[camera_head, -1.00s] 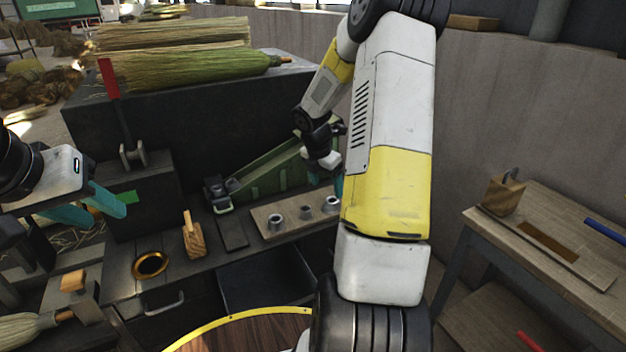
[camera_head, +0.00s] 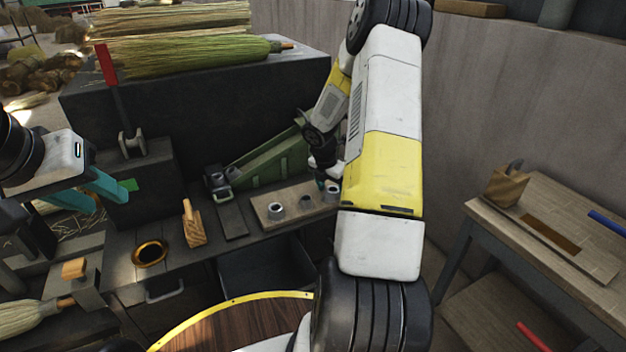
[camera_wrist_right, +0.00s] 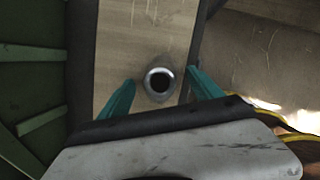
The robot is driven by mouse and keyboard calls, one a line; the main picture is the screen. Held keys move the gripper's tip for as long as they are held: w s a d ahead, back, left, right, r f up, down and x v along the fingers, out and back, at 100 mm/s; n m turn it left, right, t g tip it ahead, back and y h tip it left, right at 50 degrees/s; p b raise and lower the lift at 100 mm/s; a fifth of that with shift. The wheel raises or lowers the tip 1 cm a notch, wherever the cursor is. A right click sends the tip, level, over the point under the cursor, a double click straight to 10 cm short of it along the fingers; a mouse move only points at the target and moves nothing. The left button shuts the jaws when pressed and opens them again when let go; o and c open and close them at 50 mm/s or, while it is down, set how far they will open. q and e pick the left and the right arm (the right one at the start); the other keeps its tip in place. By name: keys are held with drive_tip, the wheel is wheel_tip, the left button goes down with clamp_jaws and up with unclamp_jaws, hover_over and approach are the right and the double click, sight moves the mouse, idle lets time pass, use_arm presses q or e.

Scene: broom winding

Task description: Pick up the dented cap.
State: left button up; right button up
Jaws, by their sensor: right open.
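Several grey metal caps stand on a wooden board (camera_head: 263,220) on the dark bench: a left one (camera_head: 276,210), a smaller, darker middle one (camera_head: 305,201) and a right one (camera_head: 331,194). I cannot tell from the head view which is dented. My right gripper (camera_head: 321,184) hangs over the right end of the board, partly hidden by my arm. In the right wrist view its teal fingers (camera_wrist_right: 160,97) are open, with one round cap (camera_wrist_right: 159,84) showing between them, not gripped. My left gripper (camera_head: 92,194) is open and empty at the left.
A green sloped fixture (camera_head: 270,164) stands behind the board. A wooden block with a peg (camera_head: 194,228) and a gold ring (camera_head: 150,254) are to the left on the bench. A side table (camera_head: 545,215) stands at the right by a wall.

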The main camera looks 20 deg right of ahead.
drive_tip(key=c, duration=1.4)
drive_tip(key=shift+r, duration=0.1)
